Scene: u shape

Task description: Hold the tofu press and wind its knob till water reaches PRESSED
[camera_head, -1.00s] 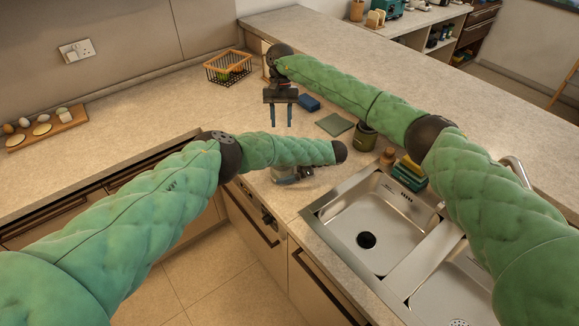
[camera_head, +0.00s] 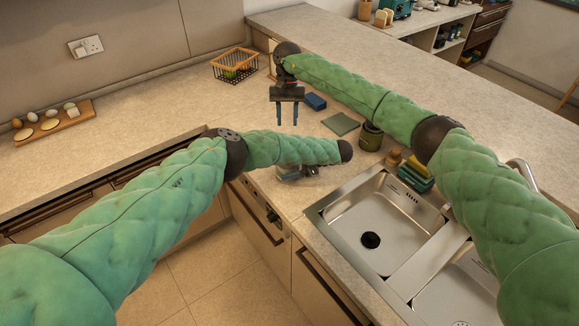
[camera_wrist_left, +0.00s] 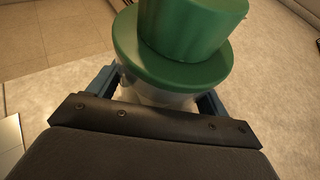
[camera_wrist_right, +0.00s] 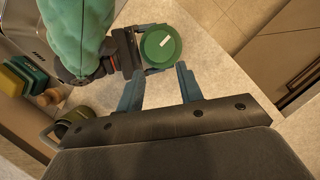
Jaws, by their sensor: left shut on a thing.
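The tofu press (camera_wrist_left: 157,92) has a pale, clear body and a wide green top with a raised green knob (camera_wrist_left: 195,22). In the left wrist view its body sits between the blue fingers of my left gripper (camera_head: 297,173), which is shut on it. In the head view my left forearm hides most of the press. The right wrist view shows the round green top (camera_wrist_right: 160,47) from above, with a small pale mark on it. My right gripper (camera_head: 287,115) is open and empty, its fingers pointing down, above and behind the press. The water level and any PRESSED mark cannot be seen.
A steel sink (camera_head: 372,212) lies to the right. Sponges (camera_head: 415,174), a dark green canister (camera_head: 370,136), a green cloth (camera_head: 341,124) and a blue block (camera_head: 315,101) stand near. A wire basket (camera_head: 235,65) is at the back.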

